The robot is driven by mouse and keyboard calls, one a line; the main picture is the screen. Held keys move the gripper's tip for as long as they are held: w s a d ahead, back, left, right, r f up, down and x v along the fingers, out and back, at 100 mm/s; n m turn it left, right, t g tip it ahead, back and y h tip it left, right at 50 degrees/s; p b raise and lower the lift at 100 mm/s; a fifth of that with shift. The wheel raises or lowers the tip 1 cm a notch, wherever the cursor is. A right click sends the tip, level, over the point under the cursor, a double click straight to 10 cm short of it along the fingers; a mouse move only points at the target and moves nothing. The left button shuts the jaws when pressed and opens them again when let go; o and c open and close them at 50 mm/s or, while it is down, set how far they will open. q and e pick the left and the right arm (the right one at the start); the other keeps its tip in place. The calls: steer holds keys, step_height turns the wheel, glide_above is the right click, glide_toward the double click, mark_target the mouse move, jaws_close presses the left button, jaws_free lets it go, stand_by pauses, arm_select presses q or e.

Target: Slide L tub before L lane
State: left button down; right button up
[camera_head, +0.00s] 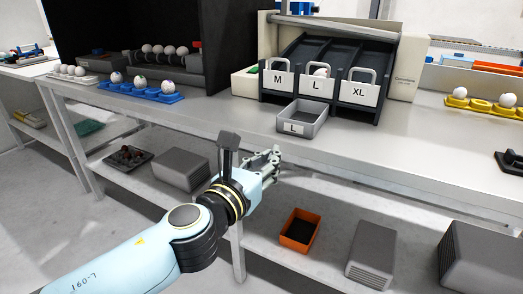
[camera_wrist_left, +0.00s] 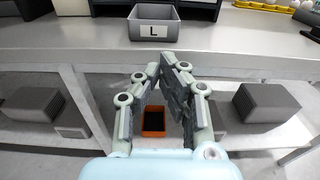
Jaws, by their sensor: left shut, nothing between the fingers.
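The grey L tub (camera_head: 302,121) stands on the table just in front of the sorter's lanes, and looks empty. Its L label faces the table's front edge. The tub sits nearer the M and L side than straight before L. My left gripper (camera_head: 275,158) is shut and empty at the table's front edge, below and left of the tub. In the left wrist view the tub (camera_wrist_left: 154,24) lies ahead of the left gripper (camera_wrist_left: 163,68), not touched. My right gripper is not in view.
Blue (camera_head: 140,91) and yellow (camera_head: 480,105) egg holders stand on the table to the left and right. An orange bin (camera_head: 300,230) and grey boxes lie on the lower shelf.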

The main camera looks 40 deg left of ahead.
arm_select(q)
steer(key=s+r, duration=0.1)
glide_toward(297, 123)
steer(key=x, duration=0.7)
steer(key=shift+w+a+f+p, duration=0.1)
steer(key=shift+w+f+p, duration=0.05)
steer(key=shift+f+p, duration=0.15)
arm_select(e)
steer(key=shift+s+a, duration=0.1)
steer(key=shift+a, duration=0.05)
arm_select(q)
steer(key=shift+w+a+r, duration=0.1)
steer(key=shift+w+a, duration=0.05)
steer(key=shift+w, duration=0.45)
steer(key=shift+w+a+r, duration=0.15)
steer(key=shift+w, duration=0.05)
steer(key=shift+r+t, duration=0.15)
steer(key=shift+t, duration=0.15)
steer(key=shift+w, duration=0.25)
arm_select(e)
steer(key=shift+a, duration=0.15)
